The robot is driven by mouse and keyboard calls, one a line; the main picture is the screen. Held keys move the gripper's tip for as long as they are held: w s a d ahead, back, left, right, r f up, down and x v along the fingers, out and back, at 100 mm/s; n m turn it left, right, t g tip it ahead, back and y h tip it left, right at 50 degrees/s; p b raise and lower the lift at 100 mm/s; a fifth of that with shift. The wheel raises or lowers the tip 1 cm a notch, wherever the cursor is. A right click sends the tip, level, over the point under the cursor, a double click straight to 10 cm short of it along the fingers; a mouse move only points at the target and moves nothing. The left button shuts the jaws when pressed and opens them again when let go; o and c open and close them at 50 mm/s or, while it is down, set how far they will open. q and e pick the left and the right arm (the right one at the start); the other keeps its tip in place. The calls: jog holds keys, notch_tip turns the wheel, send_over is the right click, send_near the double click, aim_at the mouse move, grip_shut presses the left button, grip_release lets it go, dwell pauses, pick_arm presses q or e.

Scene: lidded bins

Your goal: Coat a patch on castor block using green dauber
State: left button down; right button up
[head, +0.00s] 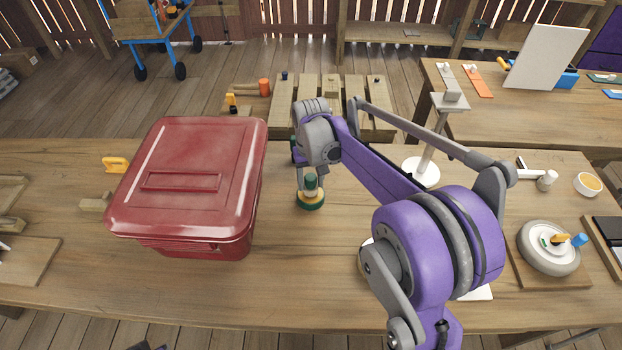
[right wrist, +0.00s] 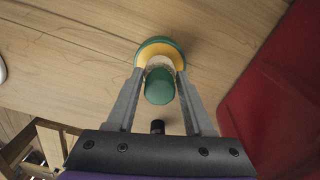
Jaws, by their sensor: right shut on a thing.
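My right gripper (head: 312,172) is shut on the green dauber (head: 311,198), to the right of the red bin on the long wooden table. In the right wrist view the fingers (right wrist: 160,76) close on either side of the dauber (right wrist: 159,87), which has a green knob, a pale neck and a wide yellow and green end. I cannot tell whether the dauber touches the tabletop. A grey wheel (head: 541,262) lies on a wooden board at the right; I cannot tell whether it is the castor block. My left gripper is not in view.
The closed red lidded bin (head: 187,185) stands close to the left of the gripper. A stand with a white round base (head: 421,173) is behind my right arm. A white item is partly hidden under that arm. A yellow-filled bowl (head: 588,185) stands at the far right.

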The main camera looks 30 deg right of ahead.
aim_at(311, 177)
jog(key=shift+f+b, duration=0.35)
jog(key=shift+f, duration=0.2)
dwell(1.8)
jog(key=shift+r+p, duration=2.1)
jog(key=shift+r, duration=1.45)
